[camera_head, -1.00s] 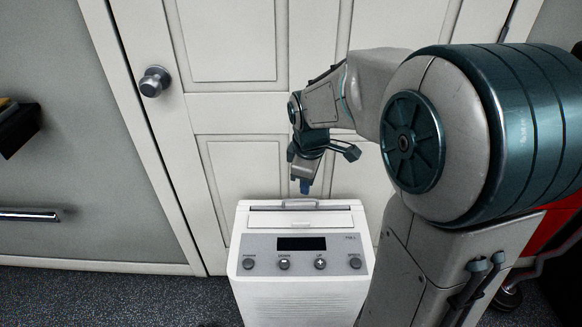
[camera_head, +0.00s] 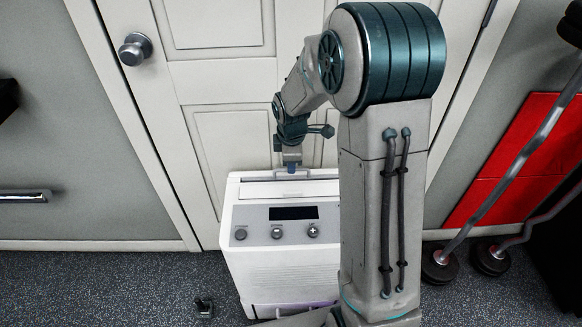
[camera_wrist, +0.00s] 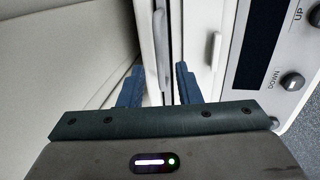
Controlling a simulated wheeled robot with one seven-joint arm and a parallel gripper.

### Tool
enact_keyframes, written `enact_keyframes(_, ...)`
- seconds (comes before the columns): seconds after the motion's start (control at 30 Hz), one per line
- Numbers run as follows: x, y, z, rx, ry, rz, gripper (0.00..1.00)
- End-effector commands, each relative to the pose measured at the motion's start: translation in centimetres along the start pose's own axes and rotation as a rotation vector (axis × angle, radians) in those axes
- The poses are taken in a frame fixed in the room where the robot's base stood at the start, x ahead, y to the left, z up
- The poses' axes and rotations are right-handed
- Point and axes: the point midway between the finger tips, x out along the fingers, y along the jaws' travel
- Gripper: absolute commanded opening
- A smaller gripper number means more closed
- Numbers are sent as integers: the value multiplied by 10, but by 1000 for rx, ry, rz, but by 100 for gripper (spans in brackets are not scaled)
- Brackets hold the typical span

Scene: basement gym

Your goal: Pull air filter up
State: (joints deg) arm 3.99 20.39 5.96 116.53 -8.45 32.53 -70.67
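A white box-shaped machine (camera_head: 275,262) with a dark display and round buttons stands on the floor in front of the door. The air filter's thin grey handle (camera_head: 318,173) shows at the back of its top. My gripper (camera_head: 290,168) points down just over the left part of this handle. In the wrist view, the fingers of my gripper (camera_wrist: 157,88) are open, one on each side of the handle (camera_wrist: 162,45). I cannot tell whether either finger touches it. My arm hides the machine's right side in the head view.
The white door (camera_head: 232,90) with a round knob (camera_head: 135,48) is close behind the machine. A red panel (camera_head: 515,160) and bars with dark weights (camera_head: 440,266) are at the right. A small dark object (camera_head: 204,307) lies on the floor at front left.

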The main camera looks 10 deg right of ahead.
Motion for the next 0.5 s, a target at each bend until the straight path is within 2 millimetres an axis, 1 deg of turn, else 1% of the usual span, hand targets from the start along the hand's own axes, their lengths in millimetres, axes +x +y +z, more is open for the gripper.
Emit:
enact_keyframes(0.03,9,0,0,0,0,0,31)
enact_keyframes(0.2,20,0,0,-1,0,1,31)
enact_keyframes(0.5,22,0,0,0,0,2,31)
